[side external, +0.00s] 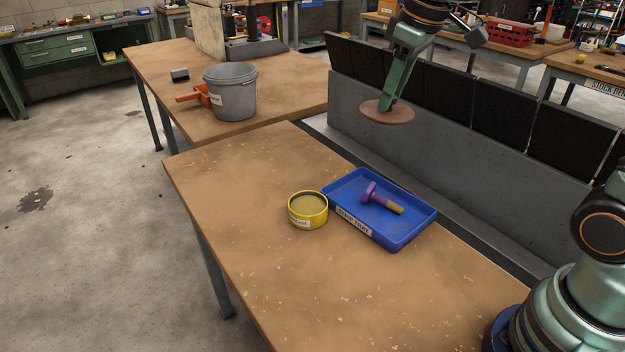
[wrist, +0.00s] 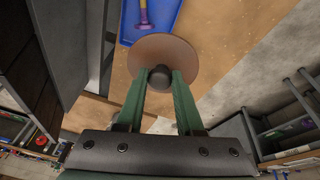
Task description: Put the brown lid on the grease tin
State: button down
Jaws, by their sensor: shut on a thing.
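The brown lid (side external: 388,111) is a flat disc held in the air by my gripper (side external: 386,108), well above the table and in front of the grey bin wall. In the wrist view my gripper (wrist: 159,78) is shut on the dark round knob at the middle of the lid (wrist: 165,50). The grease tin (side external: 308,210) is a yellow, open, round tin with a white label and a dull yellowish content. It stands on the wooden table, left of the blue tray, apart from the lid. The tin is not visible in the wrist view.
The blue tray (side external: 338,220) holds a purple and yellow bolt-like piece (side external: 382,199); the tray also shows in the wrist view (wrist: 172,12). A grey bin wall with dark openings (side external: 440,140) runs behind. A grey bucket (side external: 232,95) stands on the farther table. The near table's left side is clear.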

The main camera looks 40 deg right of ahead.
jog(key=w+a+f+n, duration=0.2)
jog(key=w+a+f, duration=0.1)
jog(key=w+a, duration=0.3)
jog(key=w+a+f+n+y, duration=0.1)
jog(key=w+a+f+n, duration=0.15)
jog(key=a, duration=0.65)
jog(key=w+a+f+n, duration=0.2)
jog(key=w+a, duration=0.3)
jog(key=a, duration=0.2)
jog(key=f, duration=2)
jog(key=shift+a+f, duration=0.15)
jog(key=shift+a, duration=0.05)
jog(key=c, duration=0.6)
grip_release()
jog(key=shift+o, duration=0.2)
